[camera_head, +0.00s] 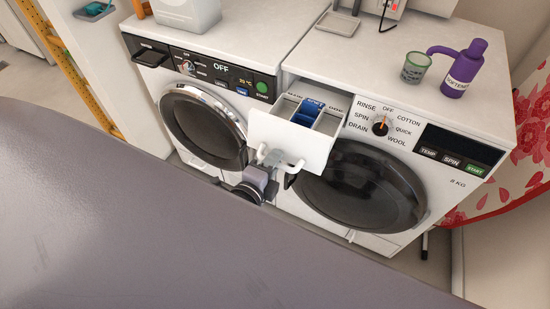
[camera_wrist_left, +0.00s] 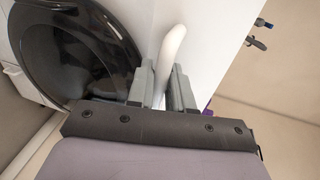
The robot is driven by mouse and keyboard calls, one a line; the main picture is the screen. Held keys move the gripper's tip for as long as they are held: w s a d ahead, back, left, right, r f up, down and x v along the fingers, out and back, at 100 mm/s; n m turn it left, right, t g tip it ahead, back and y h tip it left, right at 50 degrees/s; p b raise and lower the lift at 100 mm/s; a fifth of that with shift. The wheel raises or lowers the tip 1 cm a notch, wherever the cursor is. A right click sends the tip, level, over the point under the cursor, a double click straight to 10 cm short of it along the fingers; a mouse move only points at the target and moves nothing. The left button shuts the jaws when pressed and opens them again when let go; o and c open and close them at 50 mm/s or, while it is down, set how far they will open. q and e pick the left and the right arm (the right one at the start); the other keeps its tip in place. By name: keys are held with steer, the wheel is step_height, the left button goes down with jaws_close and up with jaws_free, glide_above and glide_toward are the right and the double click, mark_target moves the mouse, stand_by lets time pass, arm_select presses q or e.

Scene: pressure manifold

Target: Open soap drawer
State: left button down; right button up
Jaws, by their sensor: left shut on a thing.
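The soap drawer (camera_head: 291,139) of the right-hand washing machine is pulled out, with its white front standing away from the machine. Its inside shows, with a blue part (camera_head: 307,112) in the middle compartment. A white handle (camera_head: 295,165) sticks out of the drawer front. My left gripper (camera_head: 270,168) is at the left part of this handle. In the left wrist view the two grey fingers (camera_wrist_left: 161,88) are shut on the white handle (camera_wrist_left: 172,48), which passes between them. My right gripper is not in view.
The right-hand machine (camera_head: 455,105) has a dial and a dark round door (camera_head: 365,185) below the drawer. A second washing machine (camera_head: 245,50) stands to the left. A purple bottle (camera_head: 462,70) and a greenish cup (camera_head: 415,68) are on top at right.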

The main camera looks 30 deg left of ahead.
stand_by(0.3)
arm_select(q)
steer(key=c, duration=1.2)
jaws_free()
steer(key=shift+s, duration=0.1)
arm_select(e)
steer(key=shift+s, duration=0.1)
